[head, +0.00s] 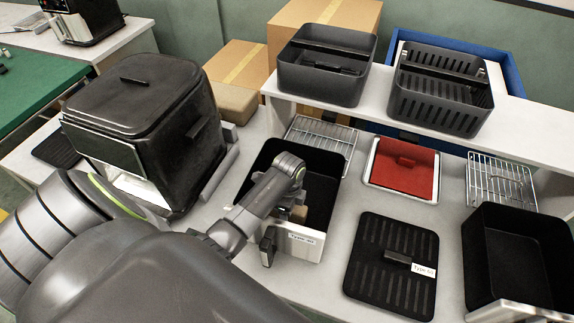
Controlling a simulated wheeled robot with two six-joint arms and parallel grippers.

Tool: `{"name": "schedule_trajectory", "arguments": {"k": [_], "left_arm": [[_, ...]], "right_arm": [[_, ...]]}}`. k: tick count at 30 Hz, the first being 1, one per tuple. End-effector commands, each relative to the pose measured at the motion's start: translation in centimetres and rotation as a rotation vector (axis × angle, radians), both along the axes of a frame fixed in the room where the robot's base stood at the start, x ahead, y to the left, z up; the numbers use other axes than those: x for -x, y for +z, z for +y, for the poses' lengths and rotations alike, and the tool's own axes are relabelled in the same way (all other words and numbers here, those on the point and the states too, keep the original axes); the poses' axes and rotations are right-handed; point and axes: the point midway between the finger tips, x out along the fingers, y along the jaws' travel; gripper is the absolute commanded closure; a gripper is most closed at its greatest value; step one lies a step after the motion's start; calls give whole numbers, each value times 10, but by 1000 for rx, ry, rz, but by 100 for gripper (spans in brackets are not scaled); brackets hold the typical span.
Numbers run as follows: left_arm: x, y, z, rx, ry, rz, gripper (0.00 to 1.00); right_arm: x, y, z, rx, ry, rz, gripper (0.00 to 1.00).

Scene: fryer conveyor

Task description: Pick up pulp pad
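My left arm comes in from the left and bends over the black drawer labelled Type 01 (322,172). My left gripper (297,212) is low at the front of this drawer, mostly hidden behind my own wrist. A small tan patch shows there; I cannot tell whether it is a held piece or something in the drawer, nor whether the fingers are open. My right gripper is not in view.
A red plate in a white tray (402,202), a black slotted plate (372,290), wire racks (322,133) (500,170) and another black drawer (490,245) occupy the table. Black baskets (320,80) (412,105) stand on the raised shelf (522,112). Cardboard boxes (290,25) stand behind.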

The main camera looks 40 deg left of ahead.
Motion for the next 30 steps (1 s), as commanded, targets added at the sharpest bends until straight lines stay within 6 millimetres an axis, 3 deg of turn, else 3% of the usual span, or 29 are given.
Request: {"name": "schedule_trajectory", "arguments": {"k": [11, 22, 30], "left_arm": [[0, -10, 0, -1, 0, 0, 38], [0, -10, 0, -1, 0, 0, 86], [0, -7, 0, -1, -1, -2, 86]], "right_arm": [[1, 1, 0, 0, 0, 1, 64], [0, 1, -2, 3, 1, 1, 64], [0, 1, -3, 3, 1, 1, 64]]}}
